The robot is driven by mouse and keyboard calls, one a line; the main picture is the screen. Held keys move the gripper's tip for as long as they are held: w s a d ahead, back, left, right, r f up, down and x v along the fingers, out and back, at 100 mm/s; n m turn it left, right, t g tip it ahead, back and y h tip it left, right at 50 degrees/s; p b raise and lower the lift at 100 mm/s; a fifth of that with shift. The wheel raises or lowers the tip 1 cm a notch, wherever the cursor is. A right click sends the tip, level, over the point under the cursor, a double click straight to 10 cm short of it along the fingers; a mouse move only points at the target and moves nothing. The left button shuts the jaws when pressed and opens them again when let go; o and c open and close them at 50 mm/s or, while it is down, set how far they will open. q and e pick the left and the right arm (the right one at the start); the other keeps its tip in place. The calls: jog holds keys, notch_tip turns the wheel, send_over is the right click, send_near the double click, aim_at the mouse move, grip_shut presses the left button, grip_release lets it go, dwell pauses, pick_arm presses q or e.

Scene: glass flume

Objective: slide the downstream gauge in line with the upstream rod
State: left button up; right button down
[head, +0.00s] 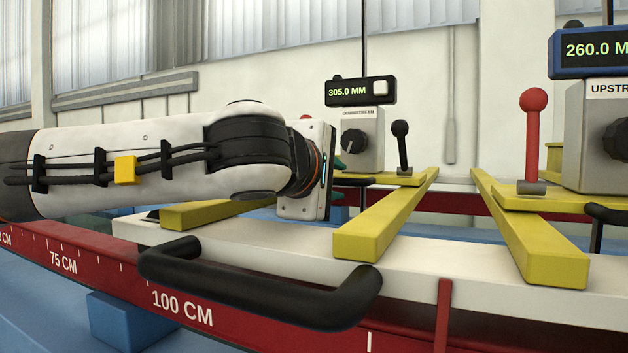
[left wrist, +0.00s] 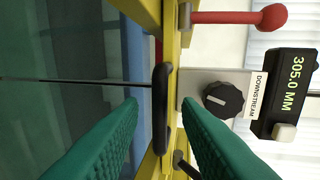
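The downstream gauge (head: 363,138) is a grey box with a dark knob on a yellow carriage; its display (head: 347,91) reads 305.0 MM. It also shows, turned sideways, in the left wrist view (left wrist: 207,84). A thin rod (head: 364,38) rises above it. My left gripper (head: 338,180) is at this carriage. In the left wrist view its green fingers (left wrist: 160,112) are open on either side of the carriage's black handle (left wrist: 161,85), with gaps visible. The upstream gauge (head: 587,150) stands right, its display (head: 590,50) reading 260.0 MM; its rod (head: 608,12) is mostly out of frame.
A black lever (head: 402,148) and a red lever (left wrist: 235,17) flank the downstream gauge. Another red lever (head: 532,135) stands by the upstream gauge. Yellow beams (head: 385,222) cross the pale rail. A thick black handle (head: 260,285) juts out in front, above the red centimetre scale (head: 120,280).

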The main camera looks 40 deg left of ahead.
pick_arm(q)
jog(key=b+v, duration=0.2)
jog(key=v, duration=0.7)
jog(key=shift+s, duration=0.2)
jog(key=shift+d+r, duration=0.1)
